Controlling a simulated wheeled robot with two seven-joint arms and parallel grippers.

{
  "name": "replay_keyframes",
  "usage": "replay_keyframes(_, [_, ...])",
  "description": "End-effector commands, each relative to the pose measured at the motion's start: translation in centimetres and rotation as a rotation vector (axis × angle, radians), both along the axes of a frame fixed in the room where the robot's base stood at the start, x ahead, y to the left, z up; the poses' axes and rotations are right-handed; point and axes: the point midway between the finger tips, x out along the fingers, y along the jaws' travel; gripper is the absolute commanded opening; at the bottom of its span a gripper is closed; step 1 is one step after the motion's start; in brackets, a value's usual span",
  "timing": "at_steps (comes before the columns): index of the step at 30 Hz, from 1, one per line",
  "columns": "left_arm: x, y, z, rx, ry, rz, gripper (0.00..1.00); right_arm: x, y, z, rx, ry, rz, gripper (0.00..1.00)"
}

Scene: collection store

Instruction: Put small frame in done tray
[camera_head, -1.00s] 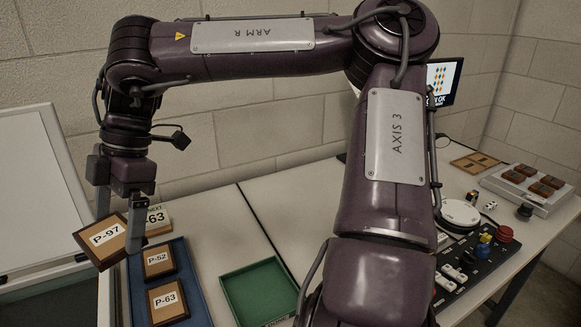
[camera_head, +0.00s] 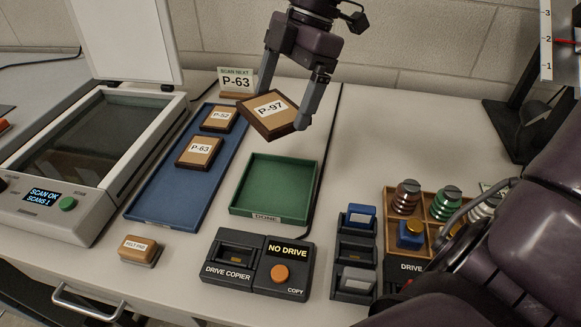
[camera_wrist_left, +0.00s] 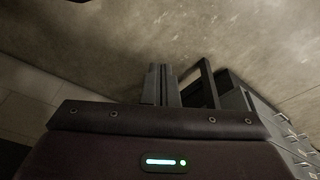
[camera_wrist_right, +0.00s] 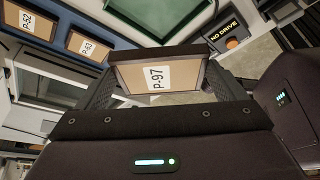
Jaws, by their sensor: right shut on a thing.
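My right gripper (camera_head: 290,97) is shut on a small brown wooden frame labelled P-97 (camera_head: 268,112). It holds the frame tilted in the air, which in the head view shows just beyond the green tray. The frame also shows between the fingers in the right wrist view (camera_wrist_right: 157,77). The green tray (camera_head: 267,217), labelled DONE, is empty on the table. Two similar frames, P-52 (camera_head: 218,117) and P-63 (camera_head: 199,151), lie in the blue tray (camera_head: 150,205). My left gripper (camera_wrist_left: 162,85) shows only in its wrist view, with its fingers together and empty.
A P-63 "scan next" sign (camera_head: 236,82) stands behind the blue tray. A scanner (camera_head: 75,150) with raised lid is at left. A felt-pad block (camera_head: 139,250), a drive copier (camera_head: 257,264) and a wooden organiser (camera_head: 428,245) stand nearer. Table right of the green tray is clear.

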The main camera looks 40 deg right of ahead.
Motion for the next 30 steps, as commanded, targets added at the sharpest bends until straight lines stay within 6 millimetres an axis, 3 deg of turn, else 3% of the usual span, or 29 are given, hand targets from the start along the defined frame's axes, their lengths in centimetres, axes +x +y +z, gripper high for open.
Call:
replay_keyframes(1, [0.1,-0.4,-0.6,-0.011,-0.021,-0.008,0.00,-0.1,0.0,-2.0,0.003,0.005,0.001,0.66])
replay_keyframes(9, [1.0,-2.4,-1.0,-0.068,-0.119,-0.040,0.00,-0.1,0.0,-8.6,0.001,0.003,-0.001,0.66])
replay_keyframes(17, [1.3,-3.1,-0.9,-0.090,-0.158,-0.052,0.00,0.0,0.0,-11.1,0.001,0.002,-0.001,0.66])
replay_keyframes(25, [1.7,-4.4,-1.2,-0.130,-0.217,-0.070,0.00,-0.1,0.0,-15.5,0.000,0.003,-0.001,0.66])
replay_keyframes(30, [1.9,-4.7,-1.0,-0.140,-0.236,-0.074,0.00,0.0,0.0,-16.3,0.001,-0.001,0.000,0.66])
